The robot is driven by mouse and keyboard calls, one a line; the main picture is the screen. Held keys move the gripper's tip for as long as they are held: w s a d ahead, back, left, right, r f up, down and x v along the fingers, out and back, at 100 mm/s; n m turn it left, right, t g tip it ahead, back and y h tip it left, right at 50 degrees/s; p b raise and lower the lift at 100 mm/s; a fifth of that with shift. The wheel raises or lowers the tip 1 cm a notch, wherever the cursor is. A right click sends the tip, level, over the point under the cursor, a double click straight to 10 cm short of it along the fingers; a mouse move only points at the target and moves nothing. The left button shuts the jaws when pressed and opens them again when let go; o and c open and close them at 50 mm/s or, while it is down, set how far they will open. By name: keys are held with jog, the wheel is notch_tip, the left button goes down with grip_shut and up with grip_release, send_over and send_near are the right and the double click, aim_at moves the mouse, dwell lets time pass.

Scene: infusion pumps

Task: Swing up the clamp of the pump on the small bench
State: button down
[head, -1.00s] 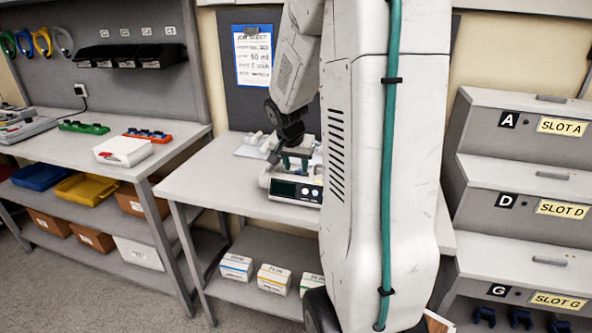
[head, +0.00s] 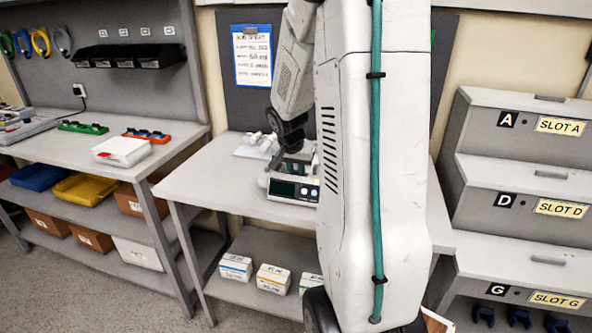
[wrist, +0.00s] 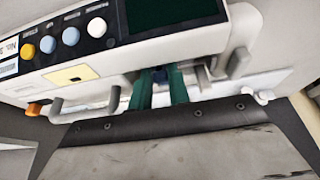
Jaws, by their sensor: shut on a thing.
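The pump (head: 305,192) sits on the small bench (head: 215,185), partly hidden behind my arm in the head view. In the wrist view the pump (wrist: 115,60) fills the upper part, with round yellow, blue and white buttons and a dark screen. My gripper (wrist: 161,90) is at the pump's lower edge, its two green fingers close together. A small dark part shows between them, and I take it to be the clamp; most of it is hidden. In the head view my gripper (head: 294,160) is over the pump, its tips hard to see.
A white pad with small items (head: 255,147) lies behind the pump. The left bench (head: 60,150) holds a white box (head: 121,151) and coloured trays. Slotted shelves (head: 530,130) stand at the right. The small bench's front left is clear.

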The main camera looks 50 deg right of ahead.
jog(key=d+r+y, duration=0.1)
jog(key=y, duration=0.1)
jog(key=w+d+r+g+y, duration=0.1)
jog(key=y, duration=0.1)
jog(key=shift+g, duration=0.3)
jog(key=y, duration=0.1)
jog(key=d+g+y, duration=0.1)
jog(key=w+d+r+y, duration=0.1)
jog(key=y, duration=0.1)
jog(key=shift+d+g, duration=0.25)
jog(key=shift+g, duration=0.15)
jog(key=shift+w+d+f+g+y, duration=0.15)
jog(key=shift+d+g+y, duration=0.35)
jog(key=shift+y, duration=0.55)
jog(key=shift+w+d+g+y, duration=0.3)
jog(key=shift+d+y, duration=0.3)
jog(key=shift+y, duration=0.4)
jog(key=shift+w+d+f+g+y, duration=0.15)
jog(key=shift+d+g+y, duration=0.35)
jog(key=shift+y, duration=0.55)
jog(key=c, duration=1.4)
grip_release()
jog(key=shift+o, duration=0.2)
jog(key=shift+r, duration=0.1)
jog(key=shift+w, duration=0.1)
